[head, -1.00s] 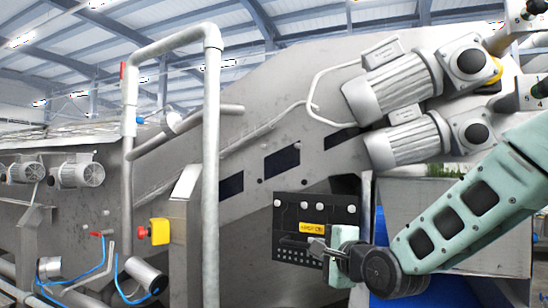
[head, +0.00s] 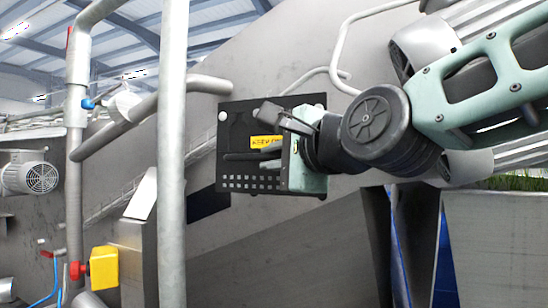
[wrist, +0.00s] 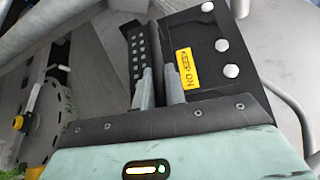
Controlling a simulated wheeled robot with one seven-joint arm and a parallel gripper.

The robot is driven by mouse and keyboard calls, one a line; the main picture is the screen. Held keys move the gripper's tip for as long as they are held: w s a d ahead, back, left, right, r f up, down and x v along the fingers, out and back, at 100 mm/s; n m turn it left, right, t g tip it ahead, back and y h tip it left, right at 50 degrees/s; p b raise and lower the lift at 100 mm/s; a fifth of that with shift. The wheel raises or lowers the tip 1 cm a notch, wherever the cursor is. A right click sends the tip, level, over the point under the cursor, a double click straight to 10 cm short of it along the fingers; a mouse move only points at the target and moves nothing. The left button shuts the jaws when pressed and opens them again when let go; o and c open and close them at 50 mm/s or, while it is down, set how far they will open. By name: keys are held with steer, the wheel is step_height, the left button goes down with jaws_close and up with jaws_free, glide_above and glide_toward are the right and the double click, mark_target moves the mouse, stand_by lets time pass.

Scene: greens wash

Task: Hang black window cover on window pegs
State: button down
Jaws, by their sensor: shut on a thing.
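The black window cover (head: 236,135) is a flat dark plate with a yellow "KEEP ON" label, pale round spots and rows of small holes. My gripper (head: 270,135) is shut on it and holds it up in front of the sloped steel machine side. In the wrist view the cover (wrist: 205,70) lies beyond my gripper (wrist: 157,80), with its label and white round spots facing me. A dark window opening (head: 208,206) shows below the cover's lower left. The other openings are hidden behind the cover and arm. I cannot make out the window pegs.
A vertical grey pipe (head: 173,200) stands close left of the cover, with a bent pipe arm (head: 207,84) ending near its top edge. A yellow box with a red button (head: 103,268) is lower left. Motors are partly behind my arm. A steel bin (head: 490,250) is lower right.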

steer(key=shift+s+f+b, duration=0.1)
steer(key=shift+s+b, duration=0.05)
steer(key=shift+b, duration=0.45)
steer(key=shift+b, duration=0.35)
steer(key=w+b, duration=0.1)
steer(key=b, duration=0.2)
steer(key=w+d+b, duration=0.1)
steer(key=w+b, duration=0.1)
steer(key=b, duration=0.1)
steer(key=w+b, duration=0.2)
steer(key=b, duration=0.1)
steer(key=shift+d, duration=0.4)
steer(key=shift+w+d+b, duration=0.2)
steer(key=shift+w+b, duration=0.3)
steer(key=shift+b, duration=0.3)
steer(key=shift+r, duration=0.2)
steer(key=shift+w+f, duration=0.1)
steer(key=shift+w, duration=0.05)
steer(key=shift+w+d+b, duration=0.25)
steer(key=shift+w+b, duration=0.2)
steer(key=shift+b, duration=0.15)
steer(key=shift+w+d+b, duration=0.1)
steer(key=shift+w+b, duration=0.2)
